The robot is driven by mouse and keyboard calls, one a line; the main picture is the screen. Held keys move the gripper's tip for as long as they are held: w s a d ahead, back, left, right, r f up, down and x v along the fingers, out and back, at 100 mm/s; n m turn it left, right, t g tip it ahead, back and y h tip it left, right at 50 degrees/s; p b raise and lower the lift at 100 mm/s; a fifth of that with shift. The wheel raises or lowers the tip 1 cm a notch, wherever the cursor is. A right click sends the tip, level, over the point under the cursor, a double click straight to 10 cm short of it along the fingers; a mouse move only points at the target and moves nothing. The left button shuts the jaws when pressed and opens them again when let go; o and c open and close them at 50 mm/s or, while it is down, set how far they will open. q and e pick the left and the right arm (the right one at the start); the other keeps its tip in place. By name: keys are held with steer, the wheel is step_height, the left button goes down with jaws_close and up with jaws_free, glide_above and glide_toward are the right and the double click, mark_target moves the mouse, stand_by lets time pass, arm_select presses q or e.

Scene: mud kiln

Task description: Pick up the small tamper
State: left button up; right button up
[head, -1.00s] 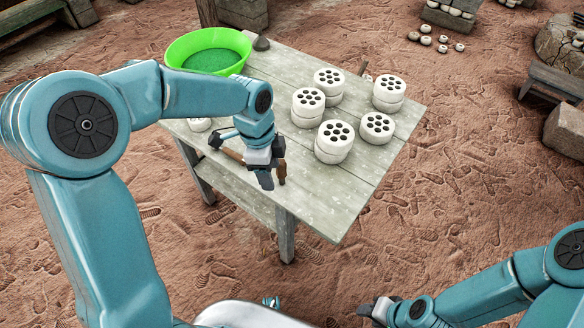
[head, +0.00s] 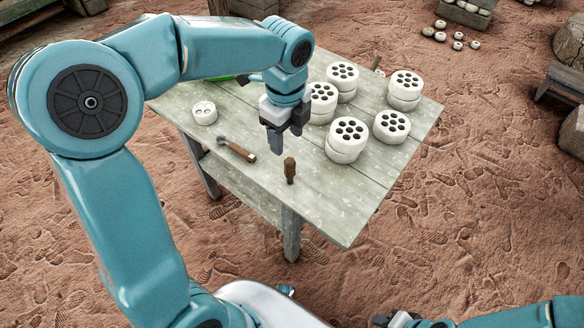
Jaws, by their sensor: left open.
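The small tamper (head: 289,170), a brown wooden piece with a narrower neck, stands upright near the table's front edge. My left gripper (head: 285,138) is open and empty, with its fingers pointing down. In the picture it is just above and slightly left of the tamper, apart from it. My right gripper (head: 392,320) shows only partly at the bottom edge, far from the table; its jaws are not clear.
The wooden table (head: 335,215) bears several stacks of white holed discs (head: 347,140) right of my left gripper. A wooden-handled tool (head: 240,152) lies left of the tamper. A low white piece (head: 204,112) stands farther left. My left arm mostly hides the green basin (head: 222,79).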

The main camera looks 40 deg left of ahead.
mark_target(290, 160)
arm_select(q)
step_height(290, 160, down, 7)
steer(key=shift+r+b, duration=0.1)
steer(key=shift+b, duration=0.35)
steer(key=f, duration=0.5)
steer(key=shift+w+d+f+b, duration=0.1)
steer(key=shift+w+d+b, duration=0.05)
steer(key=shift+w+b, duration=0.2)
jaws_close()
